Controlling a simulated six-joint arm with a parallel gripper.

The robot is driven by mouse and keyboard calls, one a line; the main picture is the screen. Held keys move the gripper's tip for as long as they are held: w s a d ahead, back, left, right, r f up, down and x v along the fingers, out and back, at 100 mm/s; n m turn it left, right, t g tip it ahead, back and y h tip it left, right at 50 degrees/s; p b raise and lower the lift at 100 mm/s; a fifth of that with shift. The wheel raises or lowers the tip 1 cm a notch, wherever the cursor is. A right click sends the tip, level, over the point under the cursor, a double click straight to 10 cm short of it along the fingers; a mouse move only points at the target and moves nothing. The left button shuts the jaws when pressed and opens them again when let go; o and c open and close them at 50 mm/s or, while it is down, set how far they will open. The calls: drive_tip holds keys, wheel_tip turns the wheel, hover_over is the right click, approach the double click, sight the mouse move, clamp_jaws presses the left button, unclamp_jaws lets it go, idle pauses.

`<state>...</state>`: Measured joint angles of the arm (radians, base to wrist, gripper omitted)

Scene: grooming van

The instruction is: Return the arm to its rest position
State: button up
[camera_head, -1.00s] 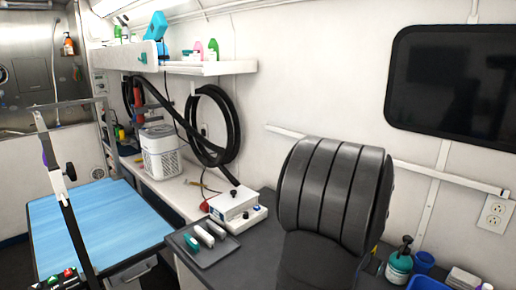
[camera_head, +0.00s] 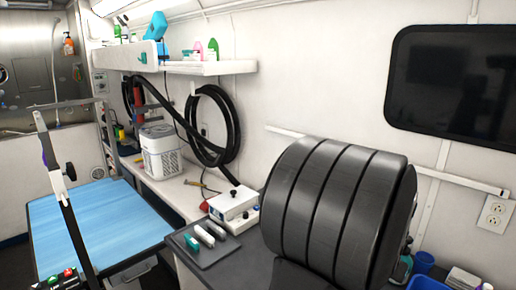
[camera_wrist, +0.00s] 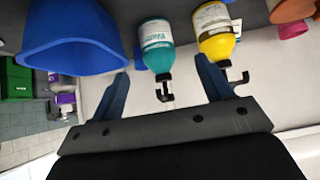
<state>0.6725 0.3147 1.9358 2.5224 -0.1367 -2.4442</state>
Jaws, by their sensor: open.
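My arm's dark ribbed link fills the lower middle of the head view and hides what is behind it. My gripper is not visible there. In the wrist view my gripper (camera_wrist: 161,70) has its two blue-grey fingers spread apart, with nothing held between them. A teal pump bottle (camera_wrist: 155,42) shows beyond and between the fingertips, and a yellow pump bottle (camera_wrist: 214,30) lies beyond the right finger. Both appear upside down in this view. Whether the fingers touch either bottle, I cannot tell.
A blue tub (camera_wrist: 70,35) is large at the wrist view's left. In the head view, a tray (camera_head: 222,250) with clippers and a white control box (camera_head: 234,204) stand left of my arm. The blue table (camera_head: 95,225) is bare.

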drive_tip(key=shift+w+a, duration=0.15)
drive_tip(key=shift+a, duration=1.05)
idle(0.7)
